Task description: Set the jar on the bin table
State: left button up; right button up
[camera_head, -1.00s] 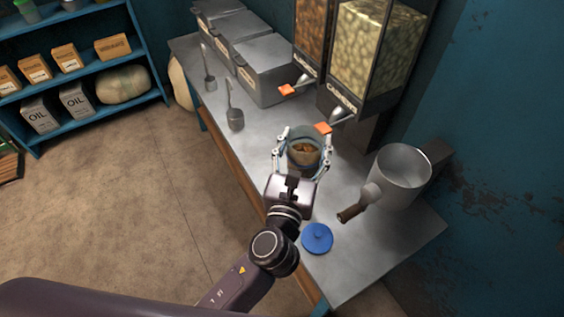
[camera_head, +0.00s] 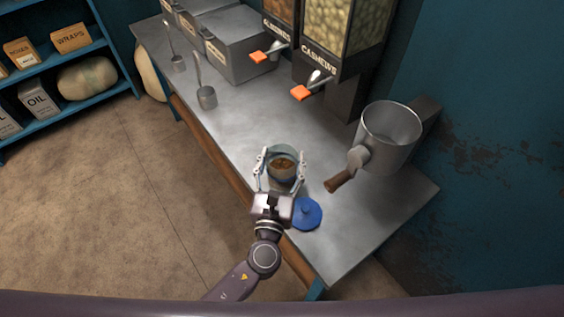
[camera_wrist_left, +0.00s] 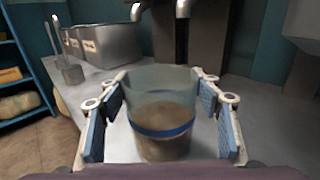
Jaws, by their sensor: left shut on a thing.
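The jar (camera_head: 283,161) is clear glass with brown contents in it. It is upright between the fingers of my left gripper (camera_head: 284,167), which is shut on it. In the left wrist view the jar (camera_wrist_left: 160,115) shows a blue band around its lower part, with a finger pad on each side. It is at the front part of the grey metal table (camera_head: 215,130), which carries lidded bins (camera_head: 237,45) at its far end. I cannot tell whether its base touches the tabletop. A blue lid (camera_head: 307,213) lies just right of my gripper. My right gripper is not in view.
Dispensers with orange-tipped spouts (camera_head: 305,91) stand at the table's back. A metal pot-like container with a wooden handle (camera_head: 390,135) is at the right. Two scoops (camera_head: 206,97) stand left of the jar. The tabletop between scoops and jar is clear.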

pick_arm(q)
jog(key=shift+f, duration=0.2)
jog(key=shift+f, duration=0.15)
jog(key=o, duration=2)
jog(key=s, duration=0.4)
jog(key=s+a, duration=0.1)
jog(key=s, duration=0.3)
jog(key=s+a, duration=0.1)
jog(key=s, duration=0.3)
jog(key=shift+r, duration=0.2)
jog(key=shift+d, duration=0.1)
